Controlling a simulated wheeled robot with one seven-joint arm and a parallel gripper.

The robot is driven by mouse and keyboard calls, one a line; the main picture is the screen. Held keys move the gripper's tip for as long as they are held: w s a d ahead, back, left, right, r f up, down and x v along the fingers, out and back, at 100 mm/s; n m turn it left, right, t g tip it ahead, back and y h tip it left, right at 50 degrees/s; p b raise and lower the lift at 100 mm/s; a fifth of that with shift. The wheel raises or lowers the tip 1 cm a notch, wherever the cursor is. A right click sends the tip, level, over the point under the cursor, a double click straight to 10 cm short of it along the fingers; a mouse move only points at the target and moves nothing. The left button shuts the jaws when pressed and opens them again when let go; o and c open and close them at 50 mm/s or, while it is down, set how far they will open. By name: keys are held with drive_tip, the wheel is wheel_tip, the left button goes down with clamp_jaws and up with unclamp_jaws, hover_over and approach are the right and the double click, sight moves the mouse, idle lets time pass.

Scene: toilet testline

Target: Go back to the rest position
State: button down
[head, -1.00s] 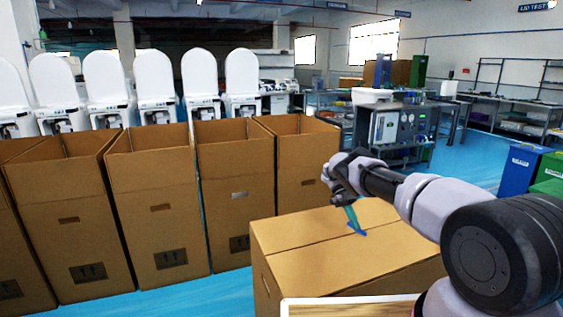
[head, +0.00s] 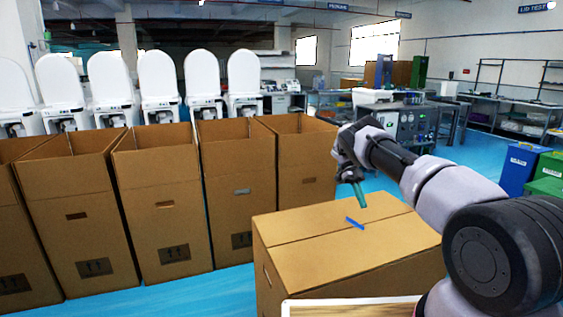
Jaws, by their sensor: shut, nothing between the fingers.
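My gripper (head: 361,196) is in the middle right of the head view. Its greenish fingers are shut and empty and point down. It hangs above a closed cardboard box (head: 310,255), apart from its top. A small blue strip (head: 354,223) lies on the box top near the seam, just below the fingertips. My arm reaches in from the lower right.
Several tall open cardboard boxes (head: 155,205) stand in a row at the left, with white toilets (head: 160,75) behind them. A test bench (head: 405,122) stands behind my arm. Blue and green bins (head: 520,168) are at the right. A wooden-topped surface (head: 350,307) is at the bottom.

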wheel_tip(320, 180, up, 21)
drive_tip(key=s+d+n+t+y, duration=0.1)
drive_tip(key=d+n+t+y, duration=0.15)
drive_tip(key=n, duration=0.35)
drive_tip(key=s+r+n+t+y, duration=0.1)
drive_tip(key=s+r+n+t, duration=0.15)
drive_tip(key=s+r, duration=0.35)
drive_tip(key=s+r+n+t, duration=0.2)
drive_tip(key=s+r+n, duration=0.15)
drive_tip(key=r, duration=0.45)
drive_tip(key=s+a+r+n+t+y, duration=0.1)
drive_tip(key=s+a+r+n+t, duration=0.1)
drive_tip(key=s+r+n, duration=0.3)
drive_tip(key=s+a+r+n+t, duration=0.2)
drive_tip(key=s+r, duration=0.1)
drive_tip(key=s, duration=0.5)
drive_tip(key=s+a+n+t, duration=0.2)
drive_tip(key=s+n, duration=0.1)
drive_tip(key=s, duration=0.4)
drive_tip(key=s+a+f+n+t, duration=0.1)
drive_tip(key=s+a+n+t, duration=0.1)
drive_tip(key=s, duration=0.5)
drive_tip(key=shift+s+f+n+t, duration=0.15)
drive_tip(key=shift+s+n+t, duration=0.1)
drive_tip(key=shift+n+t, duration=0.55)
drive_tip(key=shift+a, duration=0.1)
